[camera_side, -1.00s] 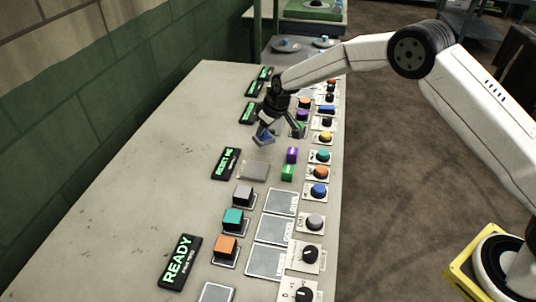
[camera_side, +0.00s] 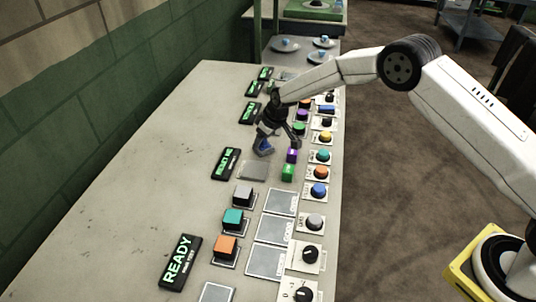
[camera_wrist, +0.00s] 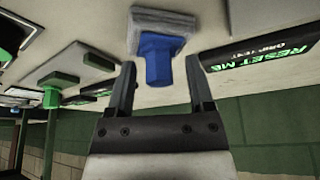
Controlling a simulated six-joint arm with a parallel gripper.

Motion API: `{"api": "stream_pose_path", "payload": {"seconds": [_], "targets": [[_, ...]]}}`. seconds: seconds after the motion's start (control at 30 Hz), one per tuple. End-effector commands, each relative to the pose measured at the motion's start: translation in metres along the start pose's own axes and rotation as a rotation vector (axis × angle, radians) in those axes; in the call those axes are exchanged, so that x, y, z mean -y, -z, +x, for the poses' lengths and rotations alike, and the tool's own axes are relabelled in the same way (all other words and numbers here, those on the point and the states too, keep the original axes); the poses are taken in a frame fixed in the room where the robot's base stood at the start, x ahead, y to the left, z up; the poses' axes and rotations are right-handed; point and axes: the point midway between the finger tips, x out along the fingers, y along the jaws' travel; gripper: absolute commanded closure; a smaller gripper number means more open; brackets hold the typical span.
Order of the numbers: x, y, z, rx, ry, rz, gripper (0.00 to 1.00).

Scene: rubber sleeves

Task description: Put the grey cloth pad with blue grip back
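The grey cloth pad with its blue grip (camera_wrist: 157,58) shows in the wrist view. The grip lies between the fingertips of my gripper (camera_wrist: 161,62), with the grey pad beyond it. The fingers look spread, with a gap beside the grip on the right and a narrower one on the left. In the side view my gripper (camera_side: 281,143) is low over the table, and the blue grip (camera_side: 264,147) shows at its left finger. I cannot tell whether the fingers press on it. A flat grey plate (camera_side: 253,171) lies just nearer the camera, beside a RESET ME sign (camera_side: 225,163).
A purple block (camera_side: 292,156) and a green block (camera_side: 288,173) stand close to the gripper's right. Several knobs and buttons line the table's right edge. Grey, teal and orange blocks stand nearer the camera. The table's left half is clear up to the wall.

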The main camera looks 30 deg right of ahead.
Motion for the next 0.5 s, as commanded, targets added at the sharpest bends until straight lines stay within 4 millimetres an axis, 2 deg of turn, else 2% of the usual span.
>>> {"api": "stream_pose_path", "payload": {"seconds": [0.5], "targets": [[-0.0001, 0.0016, -0.0075, 0.0, 0.0, 0.0, 0.33]]}}
